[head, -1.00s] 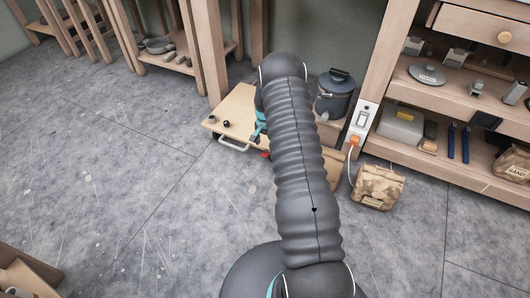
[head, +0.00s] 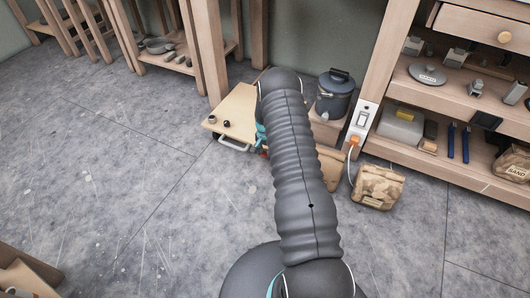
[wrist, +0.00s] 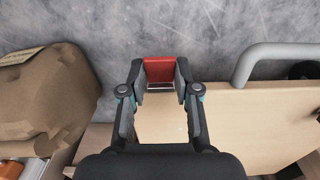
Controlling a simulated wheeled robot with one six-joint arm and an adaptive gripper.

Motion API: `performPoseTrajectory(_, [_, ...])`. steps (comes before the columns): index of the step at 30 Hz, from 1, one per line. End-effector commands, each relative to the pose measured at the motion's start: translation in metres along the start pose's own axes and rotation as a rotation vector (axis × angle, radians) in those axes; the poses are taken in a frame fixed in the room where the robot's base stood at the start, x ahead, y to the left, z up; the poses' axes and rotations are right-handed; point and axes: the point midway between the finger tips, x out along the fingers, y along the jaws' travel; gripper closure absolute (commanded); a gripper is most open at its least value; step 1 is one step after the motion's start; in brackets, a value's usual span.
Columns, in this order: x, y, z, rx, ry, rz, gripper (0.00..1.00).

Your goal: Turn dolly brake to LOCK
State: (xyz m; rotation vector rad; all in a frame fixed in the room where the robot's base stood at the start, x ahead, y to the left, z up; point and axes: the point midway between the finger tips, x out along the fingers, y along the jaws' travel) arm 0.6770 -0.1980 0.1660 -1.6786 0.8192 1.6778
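The dolly is a low platform with a pale wooden deck (head: 238,108); the deck also fills the lower right of the wrist view (wrist: 240,115). A red brake lever (wrist: 160,69) shows at the deck's edge in the wrist view, above a thin metal strip. My gripper (wrist: 161,82) has its fingers apart, one on each side of the red lever. I cannot tell whether the fingertips touch it. In the head view my arm hides most of the gripper and the brake; only a trace of red shows. No LOCK marking is readable.
A grey handle (wrist: 275,55) curves from the dolly's edge. A dark lidded pot (head: 335,95) stands on a wooden box behind my arm. A paper sack (head: 377,187) sits on the floor to the right, by the shelf unit (head: 440,170).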

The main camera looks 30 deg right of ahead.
Motion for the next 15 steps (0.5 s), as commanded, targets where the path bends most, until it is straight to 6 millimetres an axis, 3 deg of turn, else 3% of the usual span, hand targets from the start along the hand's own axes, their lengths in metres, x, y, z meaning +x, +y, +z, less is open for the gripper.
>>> performPoseTrajectory(7, [0.0011, 0.0004, 0.0004, 0.0, 0.012, 0.003, 1.0])
performPoseTrajectory(15, [0.0096, 0.0024, 0.0025, 0.001, 0.139, 0.008, 1.0])
